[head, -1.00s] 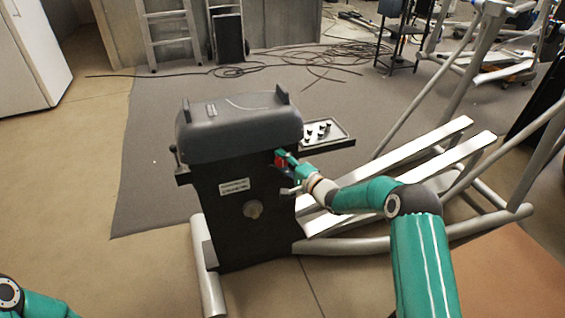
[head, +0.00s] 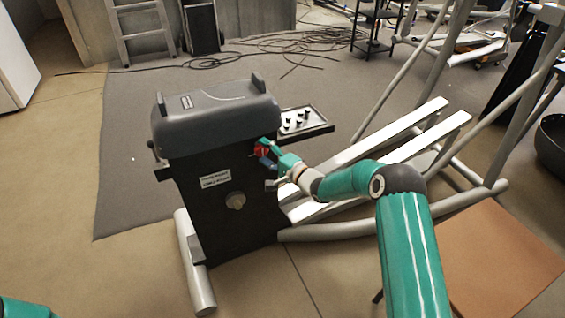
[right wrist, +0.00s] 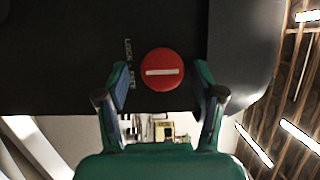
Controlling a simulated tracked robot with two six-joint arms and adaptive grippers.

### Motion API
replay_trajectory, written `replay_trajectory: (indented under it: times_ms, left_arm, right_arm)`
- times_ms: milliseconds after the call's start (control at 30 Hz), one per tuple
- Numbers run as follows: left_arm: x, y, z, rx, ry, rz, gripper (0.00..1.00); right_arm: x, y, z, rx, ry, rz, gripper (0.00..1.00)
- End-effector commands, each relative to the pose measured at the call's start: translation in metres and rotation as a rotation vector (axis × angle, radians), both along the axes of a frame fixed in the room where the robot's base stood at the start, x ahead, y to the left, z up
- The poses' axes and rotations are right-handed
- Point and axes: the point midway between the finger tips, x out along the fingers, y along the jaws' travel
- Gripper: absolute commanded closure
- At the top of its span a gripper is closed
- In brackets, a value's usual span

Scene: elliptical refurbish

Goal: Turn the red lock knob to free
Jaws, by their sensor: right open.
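The red lock knob (right wrist: 162,70) is a round disc with a white bar that lies level in the right wrist view. It sits on the dark housing of the elliptical (head: 215,185), and white lettering that seems to read LOCK and OFF runs beside it. In the head view the knob (head: 262,149) shows partly behind my fingers. My right gripper (right wrist: 162,76) is open, with one finger on each side of the knob. A gap shows between each finger and the knob, and I cannot tell the depth. My left gripper is out of view; only a bit of teal arm shows.
A small tray (head: 325,127) with several dark parts juts from the machine's right side. Pale foot rails (head: 385,150) and grey tubes lie right of the housing. A brown mat (head: 500,260) is at the lower right. Cables (head: 270,45) lie behind.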

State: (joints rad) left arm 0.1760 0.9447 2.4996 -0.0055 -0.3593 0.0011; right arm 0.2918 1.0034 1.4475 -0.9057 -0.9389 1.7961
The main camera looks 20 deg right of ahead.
Motion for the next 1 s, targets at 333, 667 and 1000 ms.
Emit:
replay_trajectory:
  times_ms: [333, 667, 1000]
  left_arm:
    - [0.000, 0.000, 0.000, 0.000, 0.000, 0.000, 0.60]
    - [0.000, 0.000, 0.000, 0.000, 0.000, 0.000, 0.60]
    - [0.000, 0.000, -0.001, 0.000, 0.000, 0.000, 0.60]
  right_arm:
    - [-0.060, -0.029, -0.001, 0.001, 0.003, -0.005, 0.32]
    - [-0.096, -0.045, -0.002, 0.000, 0.001, -0.003, 0.32]
    - [-0.098, -0.045, -0.002, 0.001, 0.000, -0.002, 0.32]
